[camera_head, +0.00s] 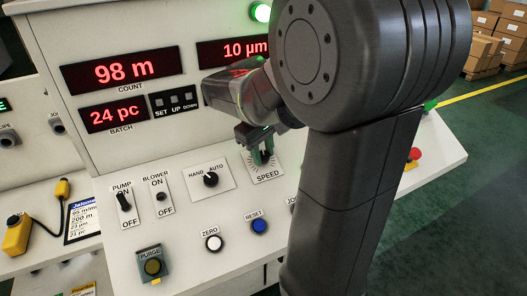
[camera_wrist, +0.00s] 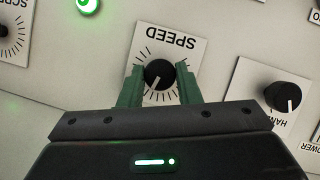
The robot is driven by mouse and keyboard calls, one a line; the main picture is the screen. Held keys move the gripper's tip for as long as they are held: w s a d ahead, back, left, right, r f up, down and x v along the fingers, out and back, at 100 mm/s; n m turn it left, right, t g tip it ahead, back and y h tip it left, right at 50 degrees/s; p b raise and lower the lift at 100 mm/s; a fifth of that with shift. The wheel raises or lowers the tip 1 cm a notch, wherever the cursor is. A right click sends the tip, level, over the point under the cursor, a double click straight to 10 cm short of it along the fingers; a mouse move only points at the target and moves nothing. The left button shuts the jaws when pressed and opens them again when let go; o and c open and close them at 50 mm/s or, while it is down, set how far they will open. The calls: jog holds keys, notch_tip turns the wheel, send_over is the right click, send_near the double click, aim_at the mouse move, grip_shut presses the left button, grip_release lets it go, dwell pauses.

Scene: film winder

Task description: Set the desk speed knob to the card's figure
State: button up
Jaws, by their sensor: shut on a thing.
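The speed knob is a round black knob (camera_wrist: 159,74) with a white pointer line, set on a white plate (camera_wrist: 184,32) with tick marks and the word SPEED. In the head view the same SPEED plate (camera_head: 268,176) shows below my gripper. My gripper (camera_head: 259,154) has its green fingers on either side of the knob; the wrist view shows the fingers (camera_wrist: 160,88) closed on it. The card (camera_head: 83,220) headed "Jatone" lies at the left with several printed lines, among them "95 m/min" and "200 m", small and partly blurred.
The HAND/AUTO knob (camera_head: 211,180) sits just left of the speed knob. PUMP (camera_head: 125,201) and BLOWER (camera_head: 161,197) switches, ZERO (camera_head: 214,243) and RESET (camera_head: 259,226) buttons surround it. A red stop button (camera_head: 414,154) is at right. Displays (camera_head: 122,71) stand behind.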

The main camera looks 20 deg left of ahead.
jog(key=shift+s+n+t+b, duration=0.15)
jog(key=shift+n+t, duration=0.25)
jog(key=shift+n, duration=0.5)
jog(key=shift+w+n+t+b, duration=0.15)
jog(key=shift+n+t, duration=0.25)
jog(key=shift+n, duration=0.5)
jog(key=shift+s, duration=0.1)
jog(key=o, duration=1)
jog(key=shift+c, duration=0.2)
jog(key=v, duration=1.4)
jog(key=shift+a, duration=0.25)
jog(key=shift+f, duration=0.2)
